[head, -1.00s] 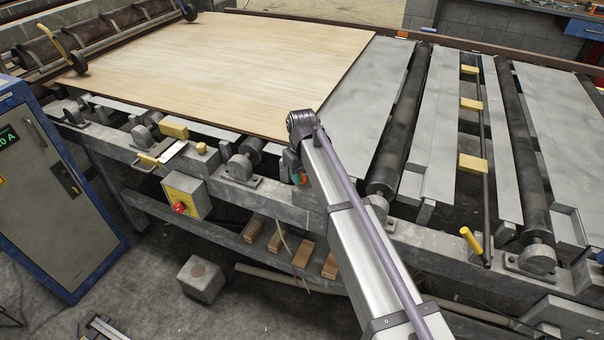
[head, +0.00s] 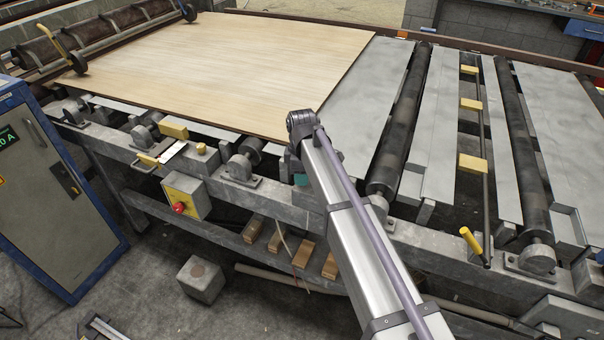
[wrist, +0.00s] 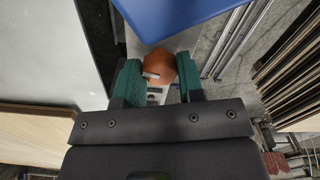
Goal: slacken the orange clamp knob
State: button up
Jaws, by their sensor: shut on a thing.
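The orange clamp knob (wrist: 160,66) shows in the wrist view between the two green fingers of my gripper (wrist: 158,80). My gripper is shut on the knob, with a finger on each side of it. A small pale bar or mark lies across the knob's near side. In the head view my gripper (head: 301,179) is at the machine's front rail, partly behind my arm. The knob is hidden there.
Dark rollers (head: 400,120) and grey plates (head: 430,150) are to the right. A control box with a red button (head: 185,196) hangs on the front rail. A blue-edged cabinet (head: 50,190) stands at left.

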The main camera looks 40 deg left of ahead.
jog(key=shift+n, duration=0.8)
jog(key=o, duration=0.9)
notch_tip(320, 180, up, 11)
jog(key=p, duration=1)
jog(key=shift+f+p, duration=0.1)
jog(key=shift+p, duration=0.3)
